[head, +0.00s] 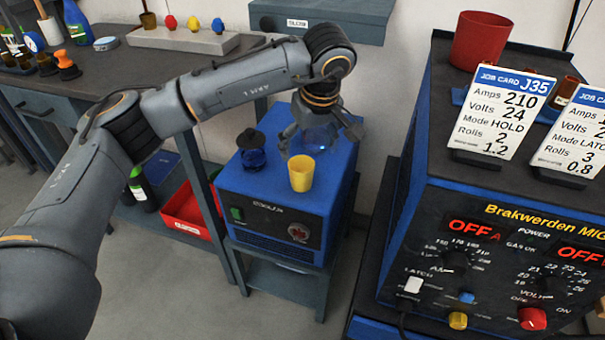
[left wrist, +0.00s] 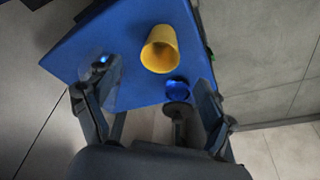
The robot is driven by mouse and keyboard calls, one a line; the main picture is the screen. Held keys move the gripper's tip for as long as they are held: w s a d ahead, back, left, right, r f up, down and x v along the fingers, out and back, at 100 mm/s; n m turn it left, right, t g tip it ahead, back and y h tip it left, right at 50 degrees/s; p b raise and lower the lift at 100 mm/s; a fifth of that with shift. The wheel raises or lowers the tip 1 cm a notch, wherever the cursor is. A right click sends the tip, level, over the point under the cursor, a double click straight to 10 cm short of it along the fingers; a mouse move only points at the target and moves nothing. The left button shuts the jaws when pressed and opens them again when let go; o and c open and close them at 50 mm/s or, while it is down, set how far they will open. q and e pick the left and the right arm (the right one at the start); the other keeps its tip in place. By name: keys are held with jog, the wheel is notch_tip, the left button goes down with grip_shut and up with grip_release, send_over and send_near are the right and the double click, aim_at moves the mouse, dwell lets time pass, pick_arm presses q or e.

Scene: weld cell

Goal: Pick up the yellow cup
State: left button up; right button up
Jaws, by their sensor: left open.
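The yellow cup (head: 301,174) stands upright near the front of the blue cooler's top (head: 338,190). It also shows in the left wrist view (left wrist: 160,52), beyond the fingertips and between their lines. My left gripper (head: 319,136) is open and empty, above and behind the cup in the head view. The same gripper spans the lower part of the left wrist view (left wrist: 155,88). Its fingers are apart from the cup. My right gripper is not in view.
A blue jar with a black top (head: 254,158) stands left of the cup. A faint clear thing with a blue glint (head: 322,149) is behind the cup, partly hidden by my gripper. The welder (head: 440,205) with job cards is right; a workbench (head: 110,75) is left.

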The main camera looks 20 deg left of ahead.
pick_arm(q)
send_near(302, 170)
jog(key=shift+s+a+f, duration=0.1)
jog(key=shift+s+f, duration=0.2)
jog(key=shift+f, duration=0.2)
jog(key=shift+s+f, duration=0.25)
jog(key=shift+f, duration=0.3)
jog(key=shift+b+x, duration=0.7)
jog(key=shift+x, duration=2)
jog(key=shift+s, duration=0.1)
jog(key=c, duration=1.2)
